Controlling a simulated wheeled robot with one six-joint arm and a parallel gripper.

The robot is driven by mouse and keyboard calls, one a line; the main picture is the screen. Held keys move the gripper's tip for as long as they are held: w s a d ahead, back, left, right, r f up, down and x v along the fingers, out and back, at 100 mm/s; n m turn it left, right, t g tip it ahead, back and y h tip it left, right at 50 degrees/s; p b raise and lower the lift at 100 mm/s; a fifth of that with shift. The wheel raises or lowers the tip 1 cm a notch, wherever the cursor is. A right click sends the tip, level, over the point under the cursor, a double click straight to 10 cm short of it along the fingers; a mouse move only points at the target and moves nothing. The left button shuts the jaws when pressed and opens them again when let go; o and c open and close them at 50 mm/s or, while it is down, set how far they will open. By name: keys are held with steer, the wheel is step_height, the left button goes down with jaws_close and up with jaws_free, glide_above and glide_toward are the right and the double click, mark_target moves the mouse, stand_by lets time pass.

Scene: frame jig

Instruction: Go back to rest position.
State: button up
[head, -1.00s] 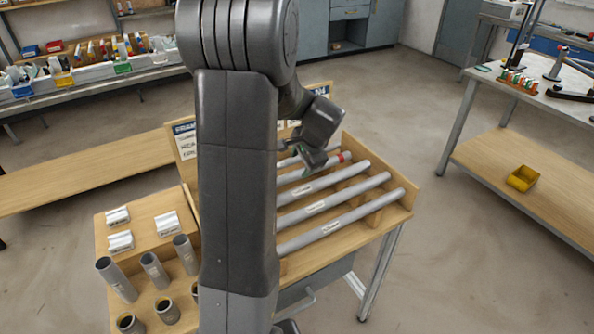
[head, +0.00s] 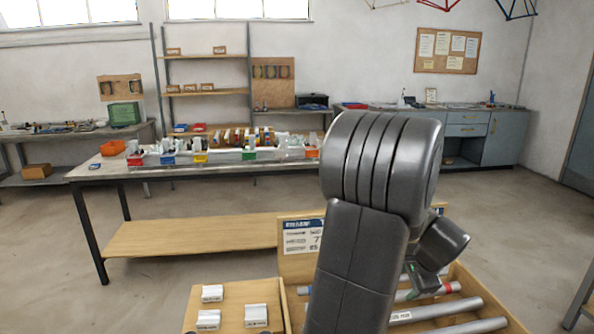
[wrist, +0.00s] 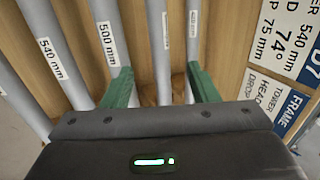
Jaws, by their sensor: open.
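My gripper (wrist: 160,90) shows in the wrist view with its two green fingers spread apart. Nothing is held between them. Grey tubes with length labels, such as the 500 mm tube (wrist: 106,35) and the 540 mm tube (wrist: 55,60), lie in the wooden rack beyond the fingers. In the head view my arm stands in front of the rack, and my gripper (head: 412,275) is partly hidden at the wrist, low over the tubes (head: 440,310).
White labelled blocks (head: 256,315) sit on a wooden stand at lower left. A sign board (head: 301,236) stands behind the rack. A long bench (head: 105,170) with bins runs behind, with open floor (head: 50,255) at left.

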steer(key=x, duration=1.1)
steer(key=shift+w+f+p, duration=0.2)
steer(key=shift+f+p, duration=0.15)
steer(key=shift+r, duration=0.15)
steer(key=shift+s+r, duration=0.15)
steer(key=a+v, duration=0.1)
steer(key=v, duration=1.2)
steer(key=x, duration=0.9)
steer(key=d+x, duration=0.1)
steer(key=x, duration=0.3)
steer(key=shift+f, duration=0.35)
step_height(320, 180, up, 16)
steer(key=p, duration=1.1)
steer(key=shift+a, duration=0.1)
